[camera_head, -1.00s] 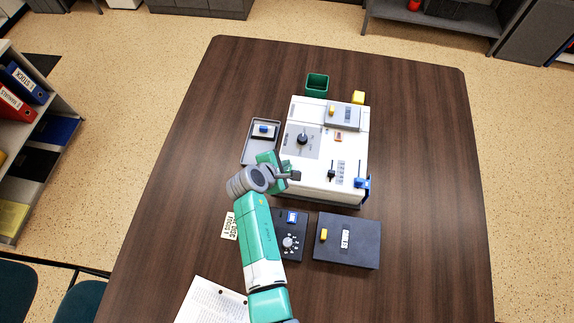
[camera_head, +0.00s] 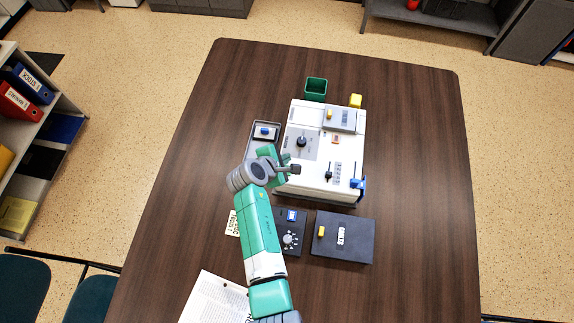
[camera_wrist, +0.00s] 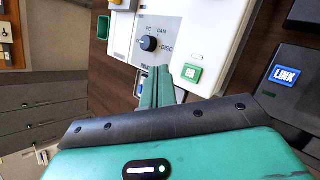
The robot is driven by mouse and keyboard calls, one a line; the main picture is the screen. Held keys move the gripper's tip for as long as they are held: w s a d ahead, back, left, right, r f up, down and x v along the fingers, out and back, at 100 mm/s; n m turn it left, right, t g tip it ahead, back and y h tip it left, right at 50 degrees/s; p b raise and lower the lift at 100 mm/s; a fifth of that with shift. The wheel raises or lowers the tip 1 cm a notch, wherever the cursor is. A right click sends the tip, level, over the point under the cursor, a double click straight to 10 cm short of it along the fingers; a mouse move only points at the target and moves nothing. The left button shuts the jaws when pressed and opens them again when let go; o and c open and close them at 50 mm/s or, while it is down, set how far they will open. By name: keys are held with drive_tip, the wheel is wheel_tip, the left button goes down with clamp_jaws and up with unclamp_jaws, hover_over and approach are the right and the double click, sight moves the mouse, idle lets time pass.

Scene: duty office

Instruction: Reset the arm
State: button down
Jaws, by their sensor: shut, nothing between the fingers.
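My gripper (camera_head: 294,169) is at the end of my green and grey arm, by the left front part of the white machine (camera_head: 325,190). In the wrist view its two green fingers (camera_wrist: 157,82) are together with nothing held. I cannot tell whether the fingertips touch the machine.
A grey tray (camera_head: 251,141) is left of the machine, a green bin (camera_head: 316,88) and yellow block (camera_head: 355,101) behind it. A dial box (camera_head: 291,243) and dark case (camera_head: 343,250) lie in front. Papers (camera_head: 215,299) lie at the near left. The table's right side is clear.

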idle(0.3)
drive_tip(key=w+a+r+m+t+y, duration=0.1)
drive_tip(key=w+r+m+t, duration=0.15)
drive_tip(key=r, duration=0.85)
drive_tip(key=w+r+m+t+y, duration=0.15)
drive_tip(key=r+m, duration=0.25)
drive_tip(key=r, duration=0.7)
drive_tip(key=w+a+r+m+t+y, duration=0.1)
drive_tip(key=r+m+t, duration=0.25)
drive_tip(key=r, duration=0.75)
drive_tip(key=s+d+r+m+t, duration=0.1)
drive_tip(key=s+r+m+t, duration=0.3)
drive_tip(key=r, duration=0.6)
drive_tip(key=s+r+m+t, duration=0.15)
drive_tip(key=s+r, duration=0.35)
drive_tip(key=r, duration=0.5)
drive_tip(key=s+d+r+m+t+y, duration=0.2)
drive_tip(key=s+r+m+t, duration=0.2)
drive_tip(key=s+r, duration=1.05)
wheel_tip(320, 180, up, 14)
drive_tip(key=p, duration=1.4)
drive_tip(key=shift+s+a+r+p, duration=0.2)
drive_tip(key=shift+a+p, duration=0.05)
drive_tip(key=shift+p, duration=0.1)
drive_tip(key=shift+m, duration=0.25)
